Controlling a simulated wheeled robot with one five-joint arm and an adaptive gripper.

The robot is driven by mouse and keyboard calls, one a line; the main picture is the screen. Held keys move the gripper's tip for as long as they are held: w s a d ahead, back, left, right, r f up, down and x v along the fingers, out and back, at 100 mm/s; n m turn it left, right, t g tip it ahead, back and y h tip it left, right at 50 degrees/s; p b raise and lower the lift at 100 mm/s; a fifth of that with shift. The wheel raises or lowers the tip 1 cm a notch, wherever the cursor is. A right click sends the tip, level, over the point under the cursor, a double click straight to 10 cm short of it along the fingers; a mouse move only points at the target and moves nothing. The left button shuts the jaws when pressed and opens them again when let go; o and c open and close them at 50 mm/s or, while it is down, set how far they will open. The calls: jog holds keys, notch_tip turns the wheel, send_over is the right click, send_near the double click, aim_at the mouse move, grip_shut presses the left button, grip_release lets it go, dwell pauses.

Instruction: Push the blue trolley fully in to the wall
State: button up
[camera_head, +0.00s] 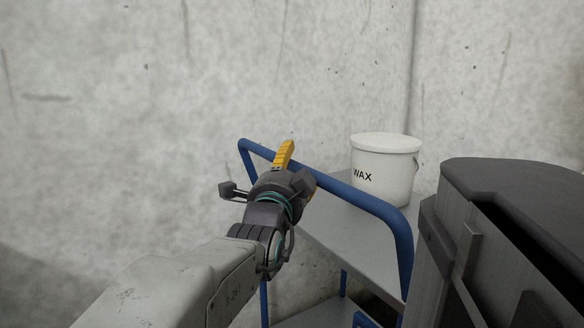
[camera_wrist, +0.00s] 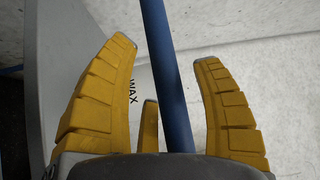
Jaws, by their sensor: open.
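The blue trolley (camera_head: 376,208) stands close to the grey wall, its blue tubular handle raised above a grey top shelf. My gripper (camera_head: 285,152) is at the middle of the handle bar. In the wrist view my gripper (camera_wrist: 163,60) is open, with yellow fingers on both sides of the blue bar (camera_wrist: 163,50). The bar runs between the fingers, with room on each side; I cannot tell whether it touches the palm. The trolley's far side and any gap to the wall are partly hidden.
A white lidded bucket marked WAX (camera_head: 384,170) stands on the trolley's top shelf. A dark grey bin-like container (camera_head: 510,240) stands close at the trolley's right. The concrete wall (camera_head: 120,100) fills the background. The left side looks clear.

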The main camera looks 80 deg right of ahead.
grip_shut()
dwell(0.6)
